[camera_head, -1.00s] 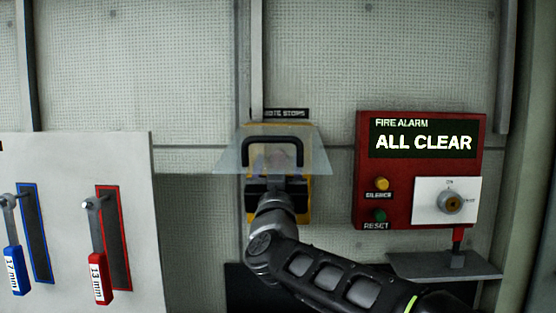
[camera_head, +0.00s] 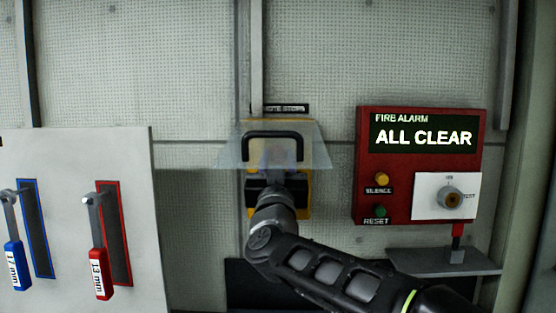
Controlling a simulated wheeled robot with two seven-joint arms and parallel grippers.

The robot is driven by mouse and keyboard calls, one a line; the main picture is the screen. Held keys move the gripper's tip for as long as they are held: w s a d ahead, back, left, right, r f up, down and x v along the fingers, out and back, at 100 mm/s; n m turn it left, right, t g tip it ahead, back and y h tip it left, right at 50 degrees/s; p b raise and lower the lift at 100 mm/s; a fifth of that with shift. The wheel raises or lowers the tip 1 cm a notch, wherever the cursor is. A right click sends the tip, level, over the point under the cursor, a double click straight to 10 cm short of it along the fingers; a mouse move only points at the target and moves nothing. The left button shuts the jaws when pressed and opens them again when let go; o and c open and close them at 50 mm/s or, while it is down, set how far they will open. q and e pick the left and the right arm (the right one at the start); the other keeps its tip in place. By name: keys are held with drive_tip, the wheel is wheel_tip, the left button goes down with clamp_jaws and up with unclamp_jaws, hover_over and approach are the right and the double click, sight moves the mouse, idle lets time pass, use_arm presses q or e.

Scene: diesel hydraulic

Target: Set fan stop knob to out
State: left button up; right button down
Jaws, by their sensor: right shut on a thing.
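The fan stop station is a yellow box (camera_head: 304,205) on the wall under a dark label plate. A clear flap (camera_head: 230,155) with a black handle (camera_head: 272,135) is raised and sticks out over it. My right gripper (camera_head: 277,166) reaches under the flap to the front of the box, seen from behind. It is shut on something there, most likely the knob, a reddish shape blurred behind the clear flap. The fingertips and the knob's position are mostly hidden by the flap and my wrist. My left gripper is not in view.
A red fire alarm box (camera_head: 367,150) reading ALL CLEAR hangs on the right, with a grey shelf (camera_head: 430,262) below it. The wall between is free.

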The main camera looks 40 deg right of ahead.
idle(0.4)
drive_tip(key=shift+s+a, duration=0.5)
drive_tip(key=shift+s, duration=0.2)
drive_tip(key=c, duration=1.3)
unclamp_jaws()
drive_tip(key=shift+f, duration=0.1)
drive_tip(key=shift+c, duration=0.2)
drive_tip(key=o, duration=0.3)
drive_tip(key=shift+s, duration=0.1)
drive_tip(key=shift+o, duration=0.7)
drive_tip(key=b+v, duration=0.2)
drive_tip(key=v, duration=0.5)
drive_tip(key=shift+s+a+b, duration=0.25)
drive_tip(key=shift+b, duration=0.05)
